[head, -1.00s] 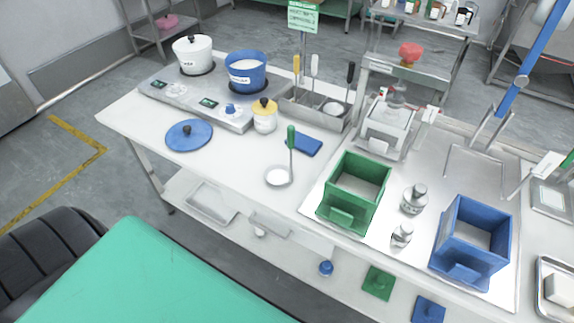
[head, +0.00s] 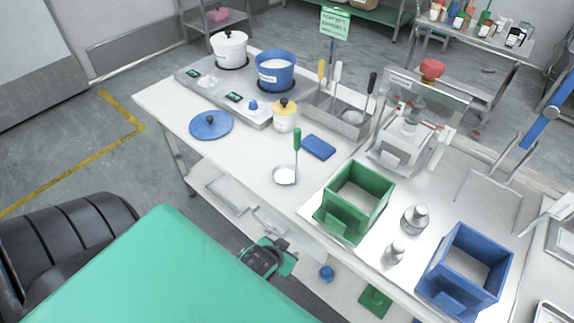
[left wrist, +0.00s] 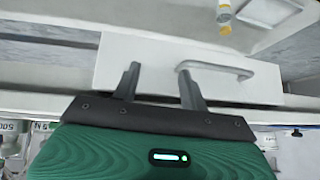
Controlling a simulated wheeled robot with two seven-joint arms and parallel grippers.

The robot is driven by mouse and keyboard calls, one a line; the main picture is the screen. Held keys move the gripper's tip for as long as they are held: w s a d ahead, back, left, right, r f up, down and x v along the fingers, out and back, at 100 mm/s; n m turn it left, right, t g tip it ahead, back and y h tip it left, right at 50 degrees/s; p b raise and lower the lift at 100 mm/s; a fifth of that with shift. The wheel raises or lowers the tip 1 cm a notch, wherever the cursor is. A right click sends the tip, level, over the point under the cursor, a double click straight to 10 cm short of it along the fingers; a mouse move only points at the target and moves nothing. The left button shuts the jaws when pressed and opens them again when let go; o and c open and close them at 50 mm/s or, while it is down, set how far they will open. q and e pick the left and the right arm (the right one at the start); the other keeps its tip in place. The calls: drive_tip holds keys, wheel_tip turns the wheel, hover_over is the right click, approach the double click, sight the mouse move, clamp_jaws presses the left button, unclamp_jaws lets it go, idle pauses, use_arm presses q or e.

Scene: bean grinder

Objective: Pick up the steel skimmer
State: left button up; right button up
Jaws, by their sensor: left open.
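The steel skimmer (head: 285,176), with a round shiny head and an upright green handle (head: 297,140), is on the white table near its front edge in the head view. My left gripper (head: 268,252) is low in front of the table, below the tabletop and apart from the skimmer. In the left wrist view its two dark fingers (left wrist: 160,86) are spread with nothing between them, facing a white drawer front (left wrist: 110,62) with a bar handle (left wrist: 218,68). The skimmer is not recognisable in that view. My right gripper is not in view.
The table's front edge (head: 250,192) lies between my gripper and the skimmer. Clear tabletop surrounds the skimmer's left side.

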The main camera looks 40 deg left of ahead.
use_arm(q)
drive_tip(key=w+a+r+n+t+y, duration=0.1)
drive_tip(key=w+a+r+t, duration=0.15)
drive_tip(key=r, duration=0.35)
drive_tip(key=w+a+r+n+t+y, duration=0.1)
drive_tip(key=w+a+r+t, duration=0.15)
drive_tip(key=r, duration=0.45)
drive_tip(key=t+y, duration=0.2)
drive_tip(key=t, duration=0.3)
approach(296, 143)
drive_tip(key=shift+n+h, duration=0.3)
drive_tip(key=shift+h, duration=0.1)
drive_tip(key=p+x, duration=0.2)
drive_tip(key=x, duration=0.4)
drive_tip(key=p+x, duration=0.2)
drive_tip(key=x, duration=0.4)
drive_tip(key=shift+a, duration=0.25)
drive_tip(key=shift+w+a+f+p, duration=0.15)
drive_tip(key=shift+w+p, duration=0.2)
drive_tip(key=shift+w, duration=0.2)
drive_tip(key=c, duration=0.9)
clamp_jaws()
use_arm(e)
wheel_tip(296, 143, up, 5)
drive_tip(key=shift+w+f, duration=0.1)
